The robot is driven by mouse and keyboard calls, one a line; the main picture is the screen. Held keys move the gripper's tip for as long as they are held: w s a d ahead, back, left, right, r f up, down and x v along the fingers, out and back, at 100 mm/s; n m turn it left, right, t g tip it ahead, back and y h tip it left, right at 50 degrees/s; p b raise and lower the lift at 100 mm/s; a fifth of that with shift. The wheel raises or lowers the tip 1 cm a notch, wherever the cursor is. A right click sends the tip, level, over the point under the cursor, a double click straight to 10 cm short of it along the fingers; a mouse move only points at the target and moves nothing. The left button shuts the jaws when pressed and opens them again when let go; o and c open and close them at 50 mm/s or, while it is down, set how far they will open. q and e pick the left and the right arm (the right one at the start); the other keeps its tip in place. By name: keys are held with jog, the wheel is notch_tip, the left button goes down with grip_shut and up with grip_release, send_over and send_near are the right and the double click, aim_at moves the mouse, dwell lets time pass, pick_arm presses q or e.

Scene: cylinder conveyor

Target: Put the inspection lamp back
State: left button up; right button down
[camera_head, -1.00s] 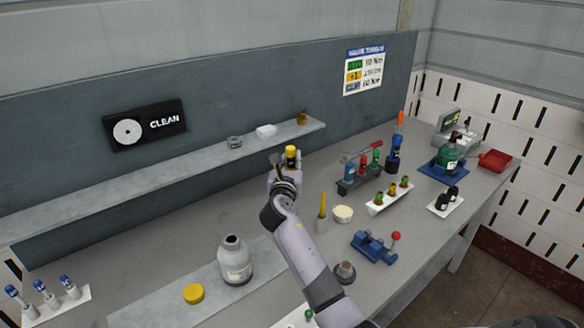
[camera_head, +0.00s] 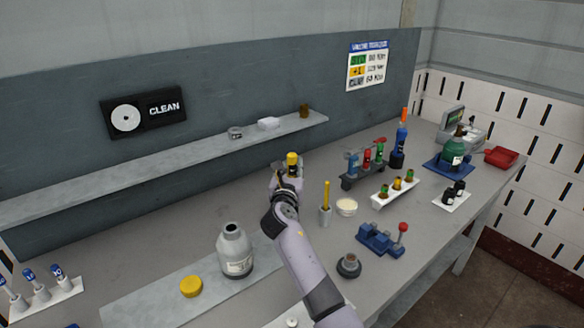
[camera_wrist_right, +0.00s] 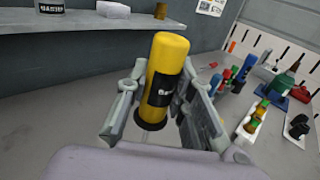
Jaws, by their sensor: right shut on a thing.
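My right gripper (camera_head: 287,178) is shut on a yellow cylinder with a black band, which looks like the inspection lamp (camera_head: 292,163). In the right wrist view the lamp (camera_wrist_right: 168,80) stands nearly upright, slightly tilted, between the two fingers (camera_wrist_right: 160,108). Its black lower end shows below the fingers. The gripper is over the back half of the bench, in front of the wall shelf (camera_head: 200,152). Whether the lamp touches the bench is unclear. My left gripper is out of view.
On the shelf are a small tin (camera_head: 235,133), a white block (camera_head: 268,124) and a brown jar (camera_head: 304,111). A grey bottle (camera_head: 235,252) and a yellow lid (camera_head: 191,286) are front left.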

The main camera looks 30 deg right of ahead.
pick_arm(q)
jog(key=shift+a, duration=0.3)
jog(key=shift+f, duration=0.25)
pick_arm(e)
jog(key=shift+f, duration=0.35)
pick_arm(q)
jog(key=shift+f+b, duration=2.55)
jog(key=shift+b, duration=0.25)
pick_arm(e)
jog(key=shift+f, duration=4.1)
jog(key=c, duration=1.3)
grip_release()
notch_tip(320, 180, up, 6)
jog(key=p, duration=0.7)
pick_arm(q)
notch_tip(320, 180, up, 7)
